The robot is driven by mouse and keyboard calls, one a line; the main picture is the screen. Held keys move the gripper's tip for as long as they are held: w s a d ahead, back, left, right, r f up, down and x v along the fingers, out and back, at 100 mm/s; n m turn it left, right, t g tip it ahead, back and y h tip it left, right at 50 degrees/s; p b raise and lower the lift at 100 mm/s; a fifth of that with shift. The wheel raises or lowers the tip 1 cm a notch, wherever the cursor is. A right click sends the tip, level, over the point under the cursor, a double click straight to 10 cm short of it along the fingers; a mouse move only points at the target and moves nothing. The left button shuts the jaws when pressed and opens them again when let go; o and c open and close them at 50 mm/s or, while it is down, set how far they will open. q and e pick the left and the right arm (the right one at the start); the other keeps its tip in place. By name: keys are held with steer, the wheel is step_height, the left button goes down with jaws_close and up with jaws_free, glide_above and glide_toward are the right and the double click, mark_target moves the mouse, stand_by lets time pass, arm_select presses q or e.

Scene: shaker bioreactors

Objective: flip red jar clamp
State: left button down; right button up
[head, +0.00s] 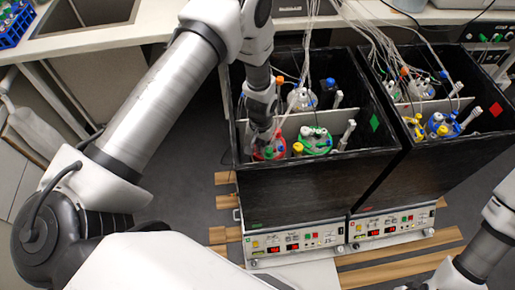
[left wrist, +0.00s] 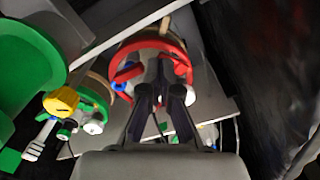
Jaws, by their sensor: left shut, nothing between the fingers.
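The red jar's lid ring (head: 268,151) shows in the left shaker box in the head view, partly hidden by my left gripper (head: 265,137). In the left wrist view the red ring (left wrist: 187,66) lies right behind the fingertips. My left gripper (left wrist: 163,75) is shut and empty, with its fingers over the red-ringed lid. I cannot tell whether the fingers touch the clamp, and the clamp itself is not clear. My right gripper is not clearly in view; only part of the right arm shows at the lower right of the head view.
A green-ringed jar (head: 315,140) stands just right of the red one in the same box. A second black box (head: 440,150) at right holds yellow- and blue-ringed jars. Dark box walls (head: 320,180) and hanging tubes (head: 375,40) surround the jars closely. A blue rack (head: 14,25) is far left.

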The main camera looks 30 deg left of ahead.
arm_select(q)
steer(key=shift+f+b, duration=0.7)
steer(key=shift+f, duration=0.35)
steer(key=shift+r, duration=0.15)
steer(key=shift+r+p, duration=2.55)
steer(key=shift+r, duration=0.9)
